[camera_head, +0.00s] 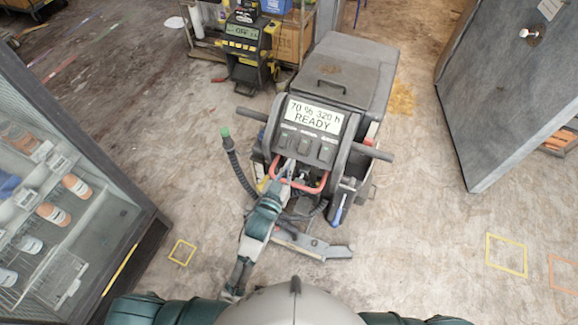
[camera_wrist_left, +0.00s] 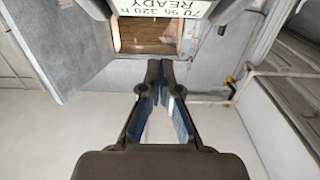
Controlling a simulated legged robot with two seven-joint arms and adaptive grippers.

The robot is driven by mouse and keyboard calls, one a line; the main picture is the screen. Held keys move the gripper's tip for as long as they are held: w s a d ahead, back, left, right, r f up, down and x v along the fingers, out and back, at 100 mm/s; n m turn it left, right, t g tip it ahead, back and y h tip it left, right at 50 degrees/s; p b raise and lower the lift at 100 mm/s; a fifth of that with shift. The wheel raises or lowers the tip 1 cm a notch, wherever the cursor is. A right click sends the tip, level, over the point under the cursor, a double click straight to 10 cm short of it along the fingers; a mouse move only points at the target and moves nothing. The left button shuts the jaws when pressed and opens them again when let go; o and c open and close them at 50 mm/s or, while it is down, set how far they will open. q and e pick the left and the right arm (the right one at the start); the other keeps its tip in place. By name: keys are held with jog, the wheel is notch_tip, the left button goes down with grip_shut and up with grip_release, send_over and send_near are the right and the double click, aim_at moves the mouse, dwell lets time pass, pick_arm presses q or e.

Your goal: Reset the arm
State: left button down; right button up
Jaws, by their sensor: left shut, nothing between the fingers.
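My left arm comes up from the bottom of the head view, and my left gripper (camera_head: 287,168) is at the front of a grey floor machine (camera_head: 345,75), just below its control panel. In the left wrist view the two fingers of the left gripper (camera_wrist_left: 162,68) meet at their tips and hold nothing. The machine's display (camera_head: 313,115) reads "70 % 320 h READY", and part of the same display (camera_wrist_left: 170,7) shows in the wrist view. I cannot tell whether the fingers touch the panel or the red handle (camera_head: 313,190). My right gripper is not in view.
A glass-fronted cabinet (camera_head: 100,235) with jars stands at the left. A large grey door panel (camera_head: 485,125) stands at the right. A shelf unit (camera_head: 290,40) with another machine (camera_head: 247,45) is at the back. Floor between the machine and the door is clear, with a yellow taped square (camera_head: 507,237).

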pick_arm(q)
jog(key=shift+w, duration=0.15)
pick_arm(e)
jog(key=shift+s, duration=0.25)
